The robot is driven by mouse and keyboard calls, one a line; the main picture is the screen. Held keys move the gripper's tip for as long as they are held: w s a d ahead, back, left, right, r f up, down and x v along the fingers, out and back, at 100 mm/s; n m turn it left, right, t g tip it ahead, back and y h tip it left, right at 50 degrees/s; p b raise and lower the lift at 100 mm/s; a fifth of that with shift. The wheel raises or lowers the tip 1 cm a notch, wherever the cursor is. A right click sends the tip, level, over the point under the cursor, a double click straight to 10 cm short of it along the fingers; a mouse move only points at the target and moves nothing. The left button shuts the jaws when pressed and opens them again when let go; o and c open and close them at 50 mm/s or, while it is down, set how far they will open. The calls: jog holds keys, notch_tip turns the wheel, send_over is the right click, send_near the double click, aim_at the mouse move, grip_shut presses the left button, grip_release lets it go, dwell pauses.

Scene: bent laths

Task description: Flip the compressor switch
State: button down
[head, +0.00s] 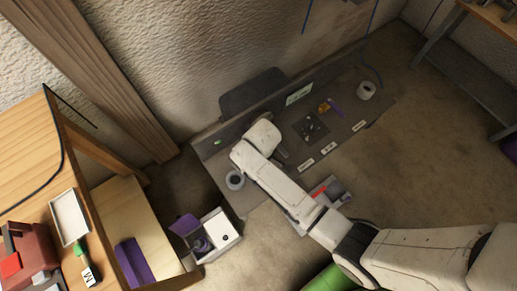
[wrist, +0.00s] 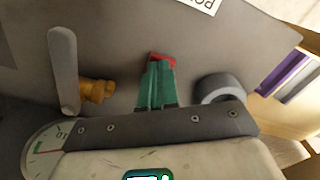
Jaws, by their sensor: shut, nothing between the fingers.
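In the wrist view a small red part (wrist: 162,57), which looks like the switch, shows at the tips of my gripper (wrist: 157,65). Its teal fingers are shut together, with nothing held. The fingers cover part of the red piece, and I cannot tell whether they touch it or which way it is set. A white label (wrist: 194,3) starting with "PO" lies beyond it. A brass fitting (wrist: 97,90) and a grey lever (wrist: 64,70) are to the left, with part of a dial gauge (wrist: 45,148) below. In the head view my arm hides the fingertips and the switch.
A grey tape roll (wrist: 220,88) is right of my fingers; it also shows in the head view (head: 235,181). A white box (head: 213,234) stands by the wooden table (head: 30,190).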

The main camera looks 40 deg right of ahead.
jog(key=shift+f, duration=0.15)
notch_tip(320, 180, up, 7)
jog(key=p, duration=0.7)
dwell(0.3)
jog(key=shift+s, duration=0.1)
dwell(0.4)
